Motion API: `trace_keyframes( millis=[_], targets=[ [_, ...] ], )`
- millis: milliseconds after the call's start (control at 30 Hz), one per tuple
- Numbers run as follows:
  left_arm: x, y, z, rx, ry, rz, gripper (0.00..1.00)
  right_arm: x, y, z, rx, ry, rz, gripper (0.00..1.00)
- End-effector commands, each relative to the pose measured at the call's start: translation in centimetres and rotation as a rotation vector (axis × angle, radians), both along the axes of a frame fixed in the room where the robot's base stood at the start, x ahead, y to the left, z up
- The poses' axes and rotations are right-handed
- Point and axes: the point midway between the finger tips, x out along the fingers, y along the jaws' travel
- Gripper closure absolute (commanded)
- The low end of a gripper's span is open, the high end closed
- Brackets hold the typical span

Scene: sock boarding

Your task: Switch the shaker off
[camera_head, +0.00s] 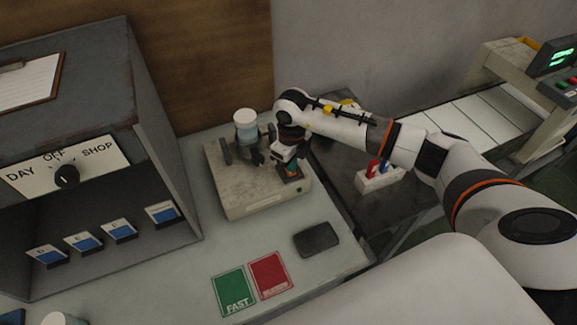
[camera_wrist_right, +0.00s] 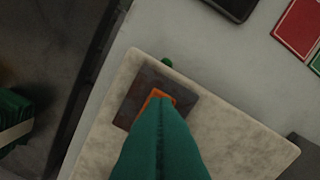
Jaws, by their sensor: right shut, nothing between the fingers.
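The shaker (camera_head: 250,205) is a pale speckled box on the bench, with a lidded jar (camera_head: 246,127) upright on top. Its orange switch (camera_wrist_right: 152,97) sits on a dark plate (camera_wrist_right: 183,104) at one corner of the top, and a small green lamp or button (camera_wrist_right: 167,62) shows at the nearby edge. My right gripper (camera_head: 292,169) is shut and empty, pointing down over the switch. In the right wrist view its green fingers (camera_wrist_right: 158,106) cover part of the switch. I cannot tell whether they touch it, nor which way it is set. My left gripper is out of view.
A green card (camera_head: 233,290) and a red card (camera_head: 269,275) lie in front, near a dark flat pad (camera_head: 317,239). A grey cabinet with a DAY/OFF/SHOP dial (camera_head: 67,176) stands left. A white holder (camera_head: 380,180) with red and blue items is right, beside a conveyor.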

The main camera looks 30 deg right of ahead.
Motion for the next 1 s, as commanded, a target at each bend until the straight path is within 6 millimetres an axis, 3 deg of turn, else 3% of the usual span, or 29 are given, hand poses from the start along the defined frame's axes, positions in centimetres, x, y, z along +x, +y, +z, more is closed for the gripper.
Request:
trace_keyframes(
  millis=[700, 1000],
  targets=[
    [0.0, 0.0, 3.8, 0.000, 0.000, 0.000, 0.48, 0.0, 0.0, 6.1, -0.001, 0.000, 0.000, 1.00],
    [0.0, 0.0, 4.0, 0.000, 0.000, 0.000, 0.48, 0.0, 0.0, 6.6, 0.000, 0.000, 0.000, 1.00]
  ],
)
